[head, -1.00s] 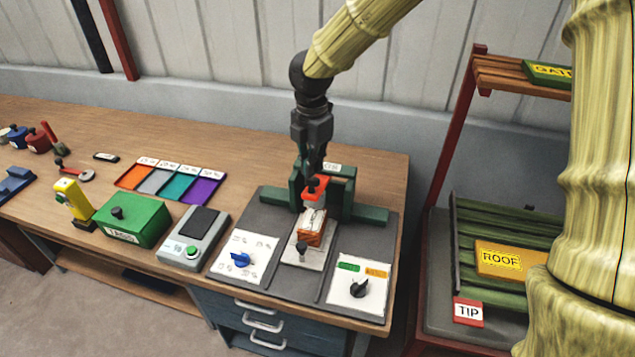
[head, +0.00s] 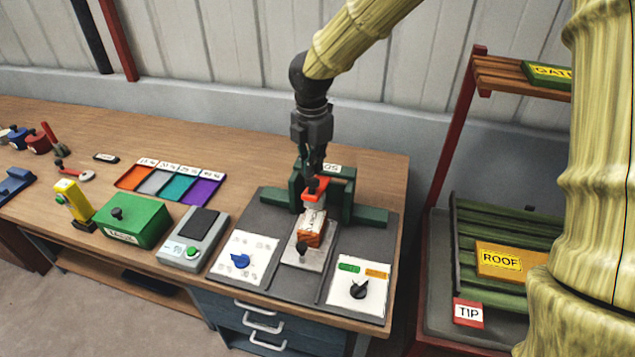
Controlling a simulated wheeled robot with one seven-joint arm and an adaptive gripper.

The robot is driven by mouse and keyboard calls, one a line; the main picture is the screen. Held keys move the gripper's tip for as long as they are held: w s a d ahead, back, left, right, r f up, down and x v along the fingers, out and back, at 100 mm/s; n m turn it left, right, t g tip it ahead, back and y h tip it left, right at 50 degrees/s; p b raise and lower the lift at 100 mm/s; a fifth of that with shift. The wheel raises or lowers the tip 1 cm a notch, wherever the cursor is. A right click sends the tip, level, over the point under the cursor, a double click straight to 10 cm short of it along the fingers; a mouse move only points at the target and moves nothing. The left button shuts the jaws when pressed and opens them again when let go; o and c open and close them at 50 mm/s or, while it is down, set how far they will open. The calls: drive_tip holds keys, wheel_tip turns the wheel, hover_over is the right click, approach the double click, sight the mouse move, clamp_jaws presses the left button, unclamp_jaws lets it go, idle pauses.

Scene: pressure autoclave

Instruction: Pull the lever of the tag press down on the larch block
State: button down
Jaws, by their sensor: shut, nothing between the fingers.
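The tag press stands on the dark mat at the right of the bench. It has a green frame (head: 370,215) and an orange-red part (head: 317,198) at its middle. The larch block (head: 311,236), orange-brown with a white tag-like top, sits on a pale plate (head: 303,259) just in front of and below that part. My gripper (head: 314,177) points down at the top of the orange-red part, with its fingers shut and empty. A dark knob shows at the fingertips; I cannot tell whether they touch it. The lever's arm is largely hidden by my gripper.
A grey scale-like device (head: 192,240), a green box (head: 133,222) and coloured trays (head: 170,184) stand further left. A red-framed rack (head: 459,140) stands right.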

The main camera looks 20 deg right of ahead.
sight(313, 179)
drive_tip(key=shift+f, duration=0.1)
drive_tip(key=shift+f+b, duration=1.6)
drive_tip(key=shift+f, duration=1.65)
drive_tip(key=shift+r+p, duration=3.55)
drive_tip(key=shift+r, duration=1)
